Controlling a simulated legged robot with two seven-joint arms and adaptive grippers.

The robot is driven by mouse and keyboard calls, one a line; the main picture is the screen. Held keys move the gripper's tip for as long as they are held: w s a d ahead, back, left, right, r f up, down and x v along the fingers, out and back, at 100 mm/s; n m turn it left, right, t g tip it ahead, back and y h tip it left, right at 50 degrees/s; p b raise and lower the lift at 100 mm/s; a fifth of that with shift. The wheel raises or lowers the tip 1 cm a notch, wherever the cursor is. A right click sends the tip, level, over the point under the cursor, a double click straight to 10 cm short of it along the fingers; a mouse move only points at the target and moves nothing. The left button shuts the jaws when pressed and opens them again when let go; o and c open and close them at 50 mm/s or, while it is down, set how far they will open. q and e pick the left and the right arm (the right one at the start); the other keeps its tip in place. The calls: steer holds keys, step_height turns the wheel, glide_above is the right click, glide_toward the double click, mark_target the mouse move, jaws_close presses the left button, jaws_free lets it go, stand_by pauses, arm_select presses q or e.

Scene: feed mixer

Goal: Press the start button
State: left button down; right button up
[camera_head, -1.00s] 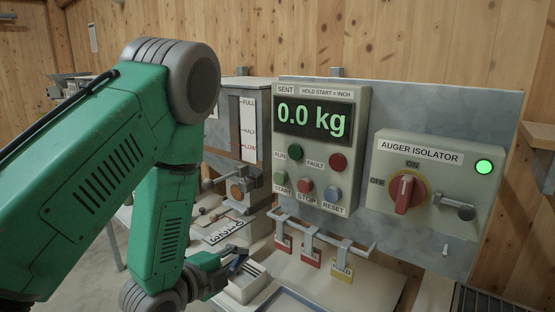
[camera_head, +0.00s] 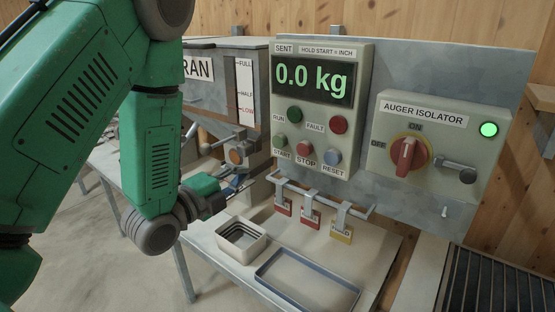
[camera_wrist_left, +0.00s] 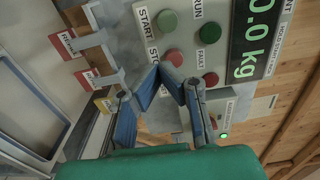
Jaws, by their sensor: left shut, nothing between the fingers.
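The green start button (camera_head: 281,140) sits above the START label at the lower left of the grey control panel (camera_head: 350,110). It also shows in the left wrist view (camera_wrist_left: 168,20), uncovered. My left gripper (camera_head: 240,182) is low and left of the panel in the head view, below the start button. In the left wrist view its blue fingers (camera_wrist_left: 172,76) are shut with nothing between them, and their tips appear just beside the red stop button (camera_wrist_left: 174,56). Contact with the panel cannot be told. The display (camera_head: 312,78) reads 0.0 kg. My right gripper is not in view.
Tags hang on a rail (camera_head: 325,195) below the panel. The isolator knob (camera_head: 405,156) points to ON. A white bin (camera_head: 241,238) and a tray (camera_head: 308,280) are on the bench.

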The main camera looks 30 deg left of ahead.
arm_select(q)
steer(key=shift+w+a+f+b, duration=0.6)
steer(key=shift+a+b, duration=0.2)
steer(key=shift+b, duration=1.5)
steer(key=b, duration=0.3)
glide_toward(285, 147)
steer(key=w, duration=0.6)
steer(key=shift+d+r, duration=0.1)
steer(key=shift+d, duration=0.15)
steer(key=shift+w, duration=0.1)
